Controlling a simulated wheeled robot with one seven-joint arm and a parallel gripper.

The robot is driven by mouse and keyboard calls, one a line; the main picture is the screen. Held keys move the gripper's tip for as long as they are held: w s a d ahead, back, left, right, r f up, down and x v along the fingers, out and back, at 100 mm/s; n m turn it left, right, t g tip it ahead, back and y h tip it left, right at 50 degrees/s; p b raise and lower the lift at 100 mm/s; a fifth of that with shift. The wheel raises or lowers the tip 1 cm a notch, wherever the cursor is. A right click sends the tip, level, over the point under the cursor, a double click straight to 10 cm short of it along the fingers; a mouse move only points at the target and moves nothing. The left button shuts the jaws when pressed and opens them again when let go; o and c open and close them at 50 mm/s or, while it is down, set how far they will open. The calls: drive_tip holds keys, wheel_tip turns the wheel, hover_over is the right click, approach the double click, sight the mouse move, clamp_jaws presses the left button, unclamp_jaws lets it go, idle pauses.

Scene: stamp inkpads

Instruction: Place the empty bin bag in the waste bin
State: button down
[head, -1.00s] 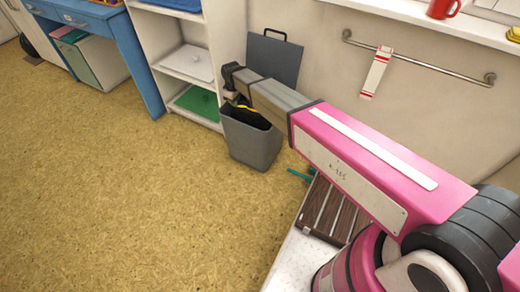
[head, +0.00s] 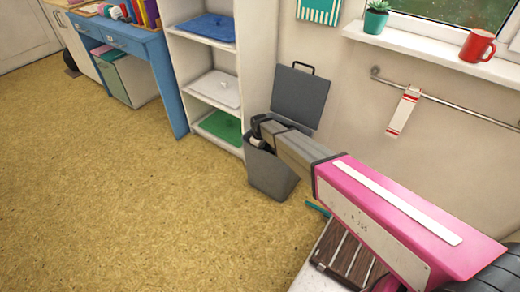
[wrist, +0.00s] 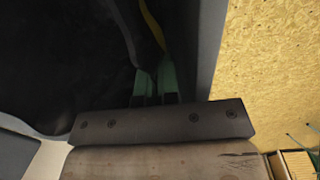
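The waste bin (head: 270,180) is a grey open-topped bin on the floor against the wall, in the middle of the head view. My gripper is hidden down inside its mouth in the head view, with my wrist at the rim. In the wrist view the two green fingertips (wrist: 154,82) are close together on a dark fold of the bin bag (wrist: 146,45), which has a yellow strip. The bin's grey side (wrist: 208,50) runs along the right of the fingers. The rest of the bag is hard to tell from the dark interior.
A dark grey panel with a handle (head: 300,95) stands behind the bin. White shelves (head: 243,60) with coloured inkpads are to its left. A slatted brown item (head: 343,255) lies on my base at the lower right. The floor (head: 120,200) at left is clear.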

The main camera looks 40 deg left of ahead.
drive_tip(key=shift+f, duration=0.7)
drive_tip(key=shift+f, duration=0.2)
drive_tip(key=c, duration=1.6)
unclamp_jaws()
drive_tip(key=shift+f, duration=0.15)
drive_tip(key=shift+c, duration=0.2)
wheel_tip(320, 180, up, 14)
drive_tip(key=shift+s+f, duration=0.15)
drive_tip(key=shift+s, duration=0.1)
drive_tip(key=shift+d, duration=0.1)
